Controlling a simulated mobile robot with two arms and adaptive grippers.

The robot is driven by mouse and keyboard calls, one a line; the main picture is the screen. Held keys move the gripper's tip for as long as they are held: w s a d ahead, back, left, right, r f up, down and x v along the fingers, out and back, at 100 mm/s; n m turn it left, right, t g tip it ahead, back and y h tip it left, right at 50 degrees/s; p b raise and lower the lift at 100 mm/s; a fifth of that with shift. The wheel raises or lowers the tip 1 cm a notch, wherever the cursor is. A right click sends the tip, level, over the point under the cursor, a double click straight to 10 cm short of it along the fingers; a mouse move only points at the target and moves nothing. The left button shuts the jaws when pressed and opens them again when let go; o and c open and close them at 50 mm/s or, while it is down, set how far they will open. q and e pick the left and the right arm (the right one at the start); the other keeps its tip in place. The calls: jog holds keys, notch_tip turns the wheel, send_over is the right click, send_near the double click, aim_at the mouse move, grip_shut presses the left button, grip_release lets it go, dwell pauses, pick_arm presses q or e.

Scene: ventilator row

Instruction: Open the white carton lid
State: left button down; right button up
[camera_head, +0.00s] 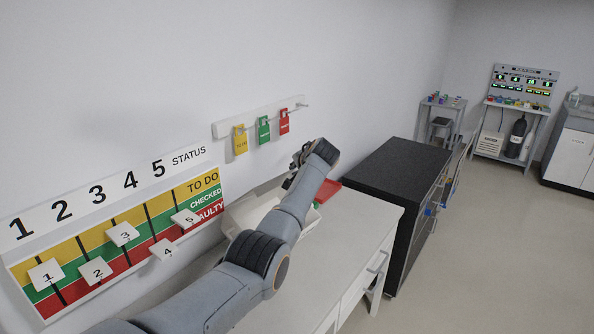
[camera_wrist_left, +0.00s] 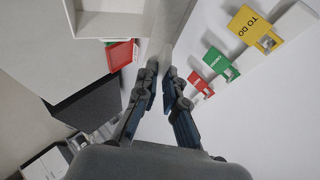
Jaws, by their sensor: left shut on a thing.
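The white carton (camera_head: 240,216) stands on the white bench against the wall, largely hidden behind my left arm. In the left wrist view the open-topped white carton (camera_wrist_left: 110,24) is at the top. My left gripper (camera_wrist_left: 161,72) has its fingers close together on a thin pale panel (camera_wrist_left: 168,38), which looks like the carton lid seen nearly edge-on. How far the lid is raised is hard to tell. In the head view the left gripper (camera_head: 293,173) is near the wall, its fingertips partly hidden by my wrist. My right gripper is not in view.
Yellow (camera_head: 240,140), green (camera_head: 264,130) and red (camera_head: 284,122) tags hang from a wall rail above the bench. A red tray (camera_head: 327,189) lies beside the carton. A black-topped cabinet (camera_head: 392,165) stands past the bench. A status board (camera_head: 120,238) is on the wall at left.

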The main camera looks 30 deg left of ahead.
pick_arm(q)
jog(key=shift+r, duration=0.1)
dwell(0.5)
jog(key=c, duration=1.4)
grip_release()
jog(key=shift+c, duration=0.2)
jog(key=shift+d, duration=0.1)
jog(key=v, duration=1.2)
